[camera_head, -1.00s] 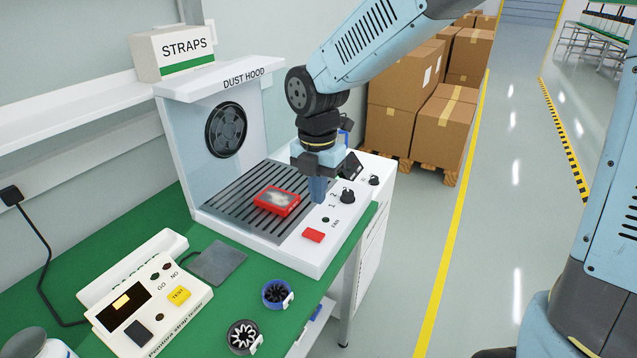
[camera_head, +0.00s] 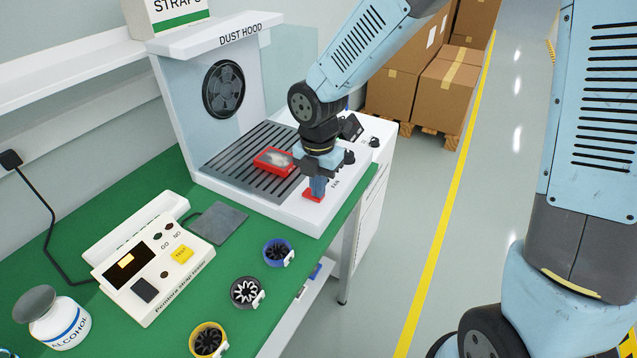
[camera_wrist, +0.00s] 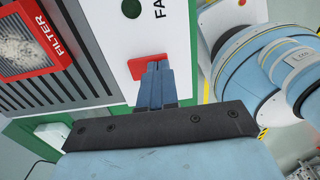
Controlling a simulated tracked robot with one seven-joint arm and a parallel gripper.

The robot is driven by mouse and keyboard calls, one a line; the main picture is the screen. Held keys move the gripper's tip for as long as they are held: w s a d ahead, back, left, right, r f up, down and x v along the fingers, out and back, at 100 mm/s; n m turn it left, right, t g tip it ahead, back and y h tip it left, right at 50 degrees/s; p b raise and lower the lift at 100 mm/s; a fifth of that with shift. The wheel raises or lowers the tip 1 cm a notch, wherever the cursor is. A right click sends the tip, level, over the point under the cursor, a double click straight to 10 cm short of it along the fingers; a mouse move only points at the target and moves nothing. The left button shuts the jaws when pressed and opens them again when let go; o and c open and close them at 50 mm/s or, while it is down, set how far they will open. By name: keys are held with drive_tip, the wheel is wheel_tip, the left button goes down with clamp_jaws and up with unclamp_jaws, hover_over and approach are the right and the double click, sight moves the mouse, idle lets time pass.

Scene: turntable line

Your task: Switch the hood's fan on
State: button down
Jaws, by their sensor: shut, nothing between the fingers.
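The dust hood (camera_head: 240,45) stands at the back of the green bench, with a dark round fan (camera_head: 224,90) in its back wall. A red switch (camera_head: 307,197) sits on the white front panel near the FAN label. In the wrist view the red switch (camera_wrist: 148,64) shows just past my fingertips, partly covered by them. My gripper (camera_head: 317,188) is shut and empty, pointing down at the switch. My gripper in the wrist view (camera_wrist: 157,70) overlaps the switch's edge; I cannot tell whether it touches. A green lamp (camera_wrist: 131,8) shows on the panel beside the FAN label.
A red filter (camera_head: 274,160) lies on the hood's slotted grille. A black knob (camera_head: 348,157) is on the panel behind my gripper. A tester box (camera_head: 150,260), grey pad (camera_head: 218,222) and several small rotors stand on the green bench.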

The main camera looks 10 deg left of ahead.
drive_tip(key=shift+f, duration=0.15)
drive_tip(key=shift+a, duration=0.15)
drive_tip(key=shift+w+a+r, duration=0.25)
drive_tip(key=shift+a, duration=0.35)
drive_tip(key=shift+r, duration=0.1)
wheel_tip(320, 180, up, 14)
idle(0.8)
